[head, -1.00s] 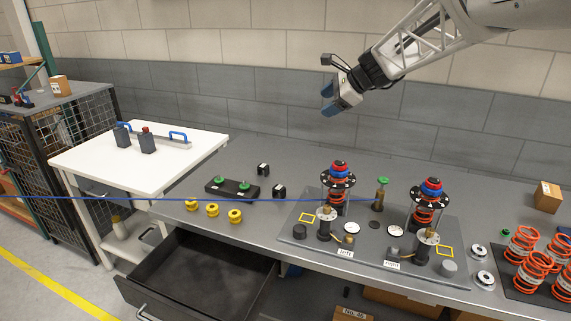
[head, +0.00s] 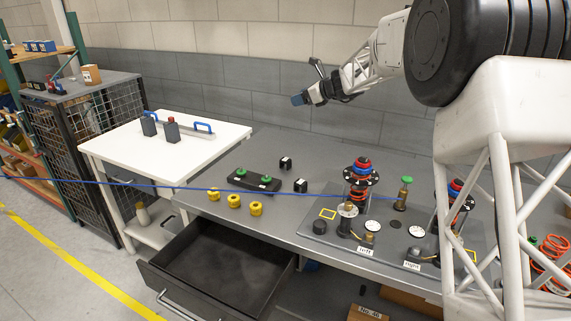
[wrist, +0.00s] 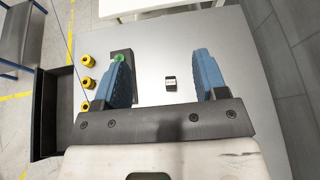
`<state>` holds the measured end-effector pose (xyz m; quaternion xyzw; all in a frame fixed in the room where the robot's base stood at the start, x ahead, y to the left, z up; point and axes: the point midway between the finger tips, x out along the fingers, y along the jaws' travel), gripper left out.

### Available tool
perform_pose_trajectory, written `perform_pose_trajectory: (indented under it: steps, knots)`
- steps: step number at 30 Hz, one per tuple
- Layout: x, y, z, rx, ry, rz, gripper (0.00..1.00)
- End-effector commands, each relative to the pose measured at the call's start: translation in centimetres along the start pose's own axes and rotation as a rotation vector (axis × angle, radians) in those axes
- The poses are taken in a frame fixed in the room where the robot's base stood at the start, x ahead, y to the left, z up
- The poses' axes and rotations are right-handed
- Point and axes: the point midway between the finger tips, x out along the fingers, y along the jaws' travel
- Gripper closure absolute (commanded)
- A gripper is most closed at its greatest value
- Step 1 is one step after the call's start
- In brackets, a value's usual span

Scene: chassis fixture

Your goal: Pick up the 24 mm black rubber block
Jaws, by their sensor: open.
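Two small black blocks with white labels lie on the grey bench in the head view, a farther one (head: 285,163) and a nearer one (head: 301,185). I cannot read the labels or tell which is 24 mm. My gripper (head: 298,99) is high above the back of the bench, well clear of both. In the wrist view one black block (wrist: 171,84) lies far below, framed between the open blue fingers of my gripper (wrist: 165,80). The other block is not visible there. Nothing is between the fingers.
A fixture plate (head: 328,236) with spring assemblies stands right. An open drawer (head: 215,262) juts out in front. A blue line crosses the view above the bench front.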

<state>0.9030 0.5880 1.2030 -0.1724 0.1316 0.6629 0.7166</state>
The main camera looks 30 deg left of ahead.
Motion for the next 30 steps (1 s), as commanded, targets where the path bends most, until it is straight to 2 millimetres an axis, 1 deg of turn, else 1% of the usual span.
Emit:
perform_pose_trajectory:
  steps: [3,10,11,12,17,23,29,30]
  knots:
    - [1.4,-0.4,-0.1,0.029,-0.014,0.001,0.34]
    - [3.5,-1.0,-0.1,0.077,-0.037,0.003,0.34]
    - [3.8,-1.0,-0.5,0.082,-0.038,0.004,0.34]
    - [4.2,-0.9,-1.7,0.084,-0.037,0.004,0.34]
    - [5.8,-0.6,-5.2,0.083,-0.037,0.003,0.34]
    - [8.0,-0.2,-10.2,0.083,-0.036,0.004,0.34]
    - [10.6,0.3,-15.8,0.083,-0.035,0.005,0.34]
    - [11.2,0.4,-17.1,0.083,-0.036,0.004,0.34]
